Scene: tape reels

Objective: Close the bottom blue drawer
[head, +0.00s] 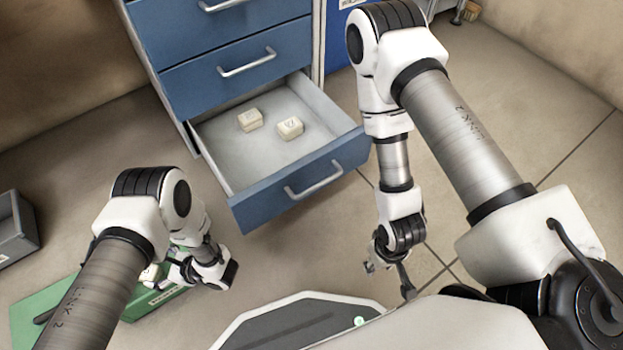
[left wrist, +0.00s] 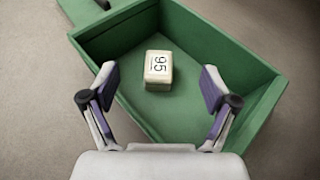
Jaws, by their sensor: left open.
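The bottom blue drawer (head: 300,182) is pulled out of the cabinet, with its front panel and silver handle (head: 313,181) facing me. Two off-white blocks (head: 250,119) (head: 290,128) lie inside it. My left gripper (head: 165,277) is to the lower left of the drawer, over a green bin (head: 155,303). The left wrist view shows its fingers spread, with an off-white block marked 95 (left wrist: 158,69) lying in the bin between and beyond them, untouched. My right gripper (head: 388,272) hangs to the right of and below the drawer front, apart from it; its finger opening is unclear.
The blue drawers above (head: 238,65) are shut. A grey bin (head: 14,232) is at the left edge. A second blue unit (head: 340,48) stands right of the cabinet, partly behind my right arm. Bare floor lies left of the open drawer and between it and my base.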

